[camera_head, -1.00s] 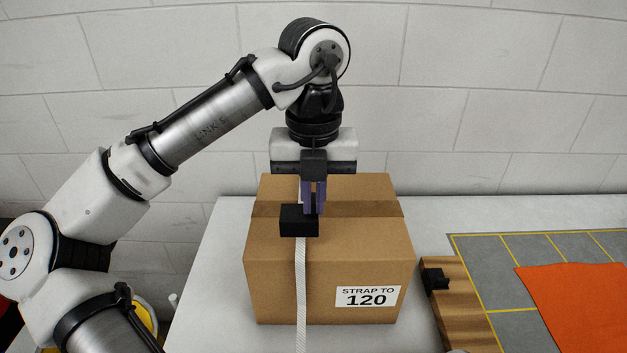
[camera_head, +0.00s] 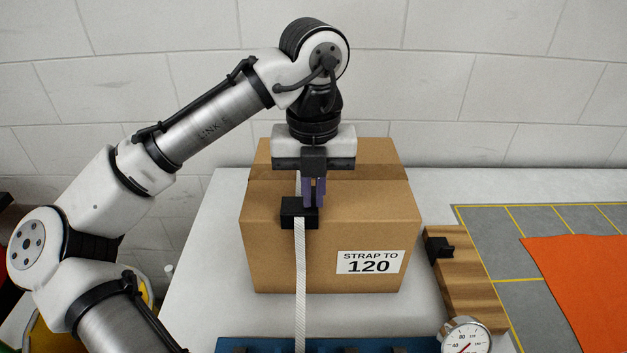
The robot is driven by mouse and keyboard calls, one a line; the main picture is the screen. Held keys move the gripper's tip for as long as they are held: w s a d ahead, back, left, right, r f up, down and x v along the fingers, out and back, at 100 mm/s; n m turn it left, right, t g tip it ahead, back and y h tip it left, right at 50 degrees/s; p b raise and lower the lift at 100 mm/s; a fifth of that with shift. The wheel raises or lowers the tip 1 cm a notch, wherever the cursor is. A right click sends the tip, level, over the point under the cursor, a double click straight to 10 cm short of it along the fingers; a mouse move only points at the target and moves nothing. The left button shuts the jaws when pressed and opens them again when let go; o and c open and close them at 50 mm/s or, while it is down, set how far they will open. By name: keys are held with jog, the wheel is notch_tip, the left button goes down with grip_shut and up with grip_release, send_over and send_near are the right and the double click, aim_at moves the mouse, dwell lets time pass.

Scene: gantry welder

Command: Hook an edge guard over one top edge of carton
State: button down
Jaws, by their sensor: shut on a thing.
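The brown carton (camera_head: 300,265) stands on the white table, with a "STRAP TO 120" label on its front. A white strap (camera_head: 300,260) runs over its top and down its front. My gripper (camera_head: 313,203), with purple fingers, points down over the carton's front top edge and is shut on a black edge guard (camera_head: 293,214). Another black edge guard (camera_head: 440,248) sits on a wooden block right of the carton.
A round gauge (camera_head: 466,338) and a blue tray-like piece (camera_head: 345,345) are in front of the carton. An orange sheet (camera_head: 580,285) lies on a grey mat with yellow lines (camera_head: 500,235) at right. The white table (camera_head: 205,260) is clear left of the carton.

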jog(key=shift+f, duration=0.65)
jog(key=shift+f+p, duration=0.1)
jog(key=shift+p, duration=0.2)
dwell(0.3)
jog(key=c, duration=1.5)
grip_release()
